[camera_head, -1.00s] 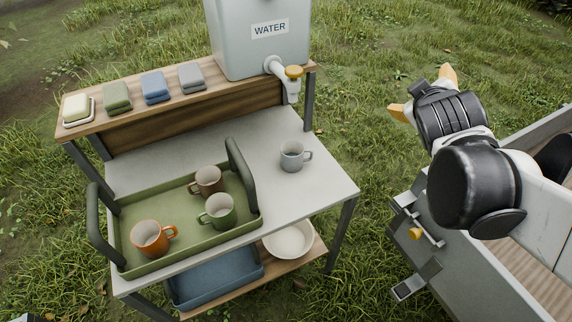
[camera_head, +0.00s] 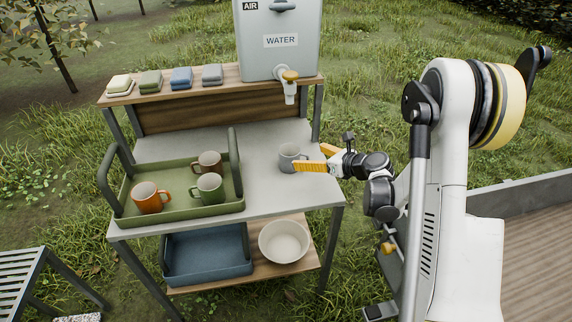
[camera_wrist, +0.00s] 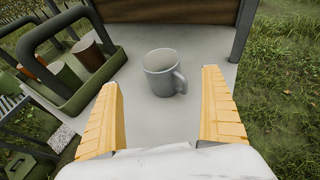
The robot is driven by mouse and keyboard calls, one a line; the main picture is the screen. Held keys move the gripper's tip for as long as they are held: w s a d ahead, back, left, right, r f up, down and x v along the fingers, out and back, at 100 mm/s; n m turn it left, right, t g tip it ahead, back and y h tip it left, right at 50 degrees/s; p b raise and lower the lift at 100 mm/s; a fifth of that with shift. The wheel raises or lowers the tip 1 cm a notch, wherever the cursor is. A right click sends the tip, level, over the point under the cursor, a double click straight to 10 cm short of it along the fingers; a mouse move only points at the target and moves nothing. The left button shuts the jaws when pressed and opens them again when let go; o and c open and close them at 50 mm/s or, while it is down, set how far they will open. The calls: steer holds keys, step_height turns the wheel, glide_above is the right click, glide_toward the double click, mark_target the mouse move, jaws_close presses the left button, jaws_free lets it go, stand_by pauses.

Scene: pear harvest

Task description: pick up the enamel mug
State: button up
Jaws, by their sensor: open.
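A grey enamel mug (camera_head: 288,158) stands upright on the right part of the grey tabletop, below the water tank's tap. In the wrist view the mug (camera_wrist: 160,72) stands ahead of my gripper, with its handle to the right. My gripper (camera_head: 316,158) is open, and its two yellow fingers point at the mug from the right. In the wrist view my gripper (camera_wrist: 162,104) has one finger on each side, with the mug centred just beyond the tips. In the head view a finger partly overlaps the mug; I cannot tell whether they touch.
A green tray (camera_head: 178,215) with tall handles holds an orange mug (camera_head: 150,197), a brown mug (camera_head: 208,163) and a green mug (camera_head: 208,188). A water tank (camera_head: 280,55) stands on the back shelf (camera_head: 225,86). Below are a blue bin (camera_head: 208,256) and white bowl (camera_head: 284,243).

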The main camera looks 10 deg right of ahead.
mark_target(290, 145)
steer(key=b+x, duration=0.3)
steer(key=x, duration=0.7)
steer(key=shift+w+a+b, duration=0.1)
steer(key=shift+w+b, duration=0.25)
steer(key=shift+b, duration=0.05)
steer(key=shift+r, duration=0.1)
steer(key=c, duration=1.5)
steer(key=shift+o, duration=0.2)
steer(key=shift+r, duration=0.1)
steer(key=shift+r+p, duration=0.7)
steer(key=shift+r, duration=0.4)
steer(key=s+d+r+p, duration=0.5)
steer(key=s+d+r, duration=0.2)
steer(key=s+r, duration=0.1)
steer(key=shift+s+d+r, duration=0.3)
steer(key=shift+s+d, duration=0.1)
